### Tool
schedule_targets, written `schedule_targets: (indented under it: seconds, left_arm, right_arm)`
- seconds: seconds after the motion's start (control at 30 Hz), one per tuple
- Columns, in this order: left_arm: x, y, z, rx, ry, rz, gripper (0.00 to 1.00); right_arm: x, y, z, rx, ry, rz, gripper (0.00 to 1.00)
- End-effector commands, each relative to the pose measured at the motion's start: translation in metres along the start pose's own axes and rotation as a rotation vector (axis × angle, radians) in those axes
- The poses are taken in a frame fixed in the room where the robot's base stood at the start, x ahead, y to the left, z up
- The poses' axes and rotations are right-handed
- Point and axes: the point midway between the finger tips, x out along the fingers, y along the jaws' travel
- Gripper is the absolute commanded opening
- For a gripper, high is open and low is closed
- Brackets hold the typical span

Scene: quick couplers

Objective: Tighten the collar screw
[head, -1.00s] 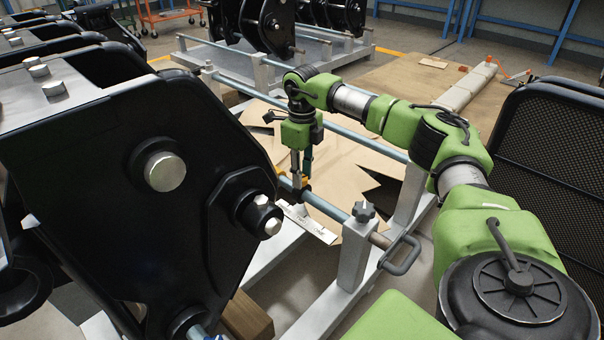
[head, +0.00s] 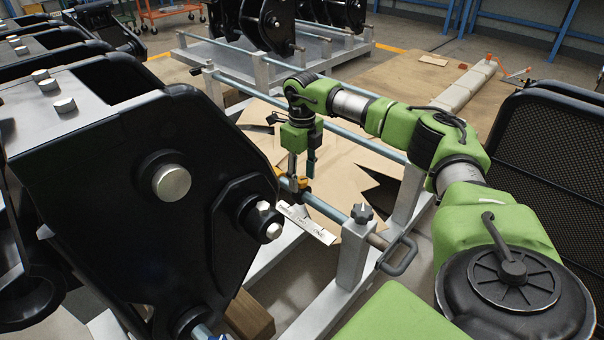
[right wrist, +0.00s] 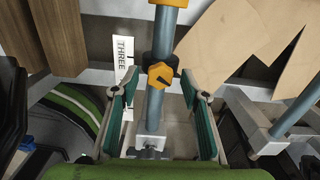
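The collar screw (right wrist: 160,75) is a yellow knob on a black collar (right wrist: 150,62) that sits around a grey-blue rail (right wrist: 155,108). In the head view the yellow of the collar area (head: 302,185) shows just under my right gripper (head: 301,178). In the right wrist view the right gripper (right wrist: 160,82) is open, with one green-padded finger on each side of the rail. The knob lies between the fingertips, with a gap on both sides. My left gripper is not in view.
A grey post with a dark clamp knob (head: 362,212) holds the rail's near end. A large black coupler (head: 130,190) fills the left. Cardboard sheets (head: 340,165) lie beyond the rail.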

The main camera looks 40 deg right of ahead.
Motion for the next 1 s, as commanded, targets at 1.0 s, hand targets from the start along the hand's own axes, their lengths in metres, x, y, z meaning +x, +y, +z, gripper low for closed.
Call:
schedule_targets:
  seconds: [1.0]
  left_arm:
    - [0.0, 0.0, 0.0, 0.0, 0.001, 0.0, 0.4]
  right_arm:
    - [-0.12, 0.0, 0.0, 0.0, 0.001, 0.0, 0.42]
